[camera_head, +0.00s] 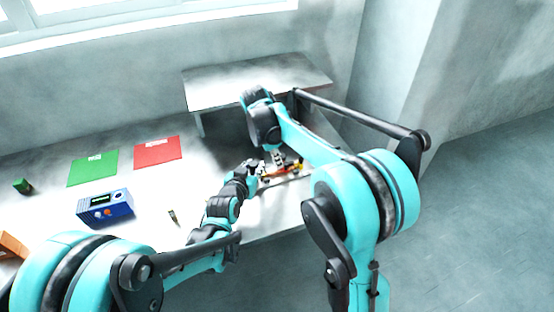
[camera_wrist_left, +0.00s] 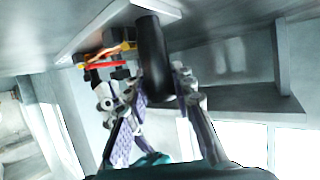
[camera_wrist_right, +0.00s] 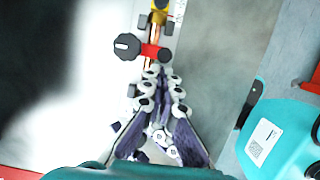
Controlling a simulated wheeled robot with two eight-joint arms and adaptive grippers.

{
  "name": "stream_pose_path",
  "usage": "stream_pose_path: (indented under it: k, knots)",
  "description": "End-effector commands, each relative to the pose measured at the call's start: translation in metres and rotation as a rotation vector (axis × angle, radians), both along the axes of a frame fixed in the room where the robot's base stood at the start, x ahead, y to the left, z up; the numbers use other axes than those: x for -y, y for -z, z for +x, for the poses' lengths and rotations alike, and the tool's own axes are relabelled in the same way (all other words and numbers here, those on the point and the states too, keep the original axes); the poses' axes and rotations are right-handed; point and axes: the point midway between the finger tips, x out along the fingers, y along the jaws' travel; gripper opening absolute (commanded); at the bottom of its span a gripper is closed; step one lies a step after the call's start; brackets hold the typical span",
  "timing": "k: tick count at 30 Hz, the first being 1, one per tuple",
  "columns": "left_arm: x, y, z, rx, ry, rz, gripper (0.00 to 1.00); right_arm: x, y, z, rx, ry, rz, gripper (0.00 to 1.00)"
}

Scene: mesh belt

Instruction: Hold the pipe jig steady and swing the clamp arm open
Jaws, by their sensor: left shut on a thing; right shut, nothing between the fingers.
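The pipe jig (camera_head: 290,173) lies on the right part of the metal table, with a grey base, a copper-coloured pipe (camera_wrist_right: 155,34), yellow parts and a red clamp arm (camera_wrist_right: 151,51). A black round knob (camera_wrist_right: 127,46) sits beside the red part. My left gripper (camera_head: 257,170) is shut on a thick black post (camera_wrist_left: 152,50) that meets the jig's pale base; it shows close up in the left wrist view (camera_wrist_left: 156,98). My right gripper (camera_wrist_right: 165,76) is shut and empty, its fingertips just below the red arm. I cannot tell whether they touch it.
A raised shelf (camera_head: 225,88) stands behind the jig.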

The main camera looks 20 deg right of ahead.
Motion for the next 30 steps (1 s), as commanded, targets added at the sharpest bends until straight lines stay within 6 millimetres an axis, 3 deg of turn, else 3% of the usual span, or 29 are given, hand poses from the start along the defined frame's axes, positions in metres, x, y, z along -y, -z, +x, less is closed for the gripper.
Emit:
stream_pose_path:
  k: [30]
  knots:
    - [-0.0001, 0.0002, 0.0, 0.0, 0.0, 0.0, 0.0, 0.008, -0.0004, -0.0038, 0.001, -0.162, 0.0, 0.0]
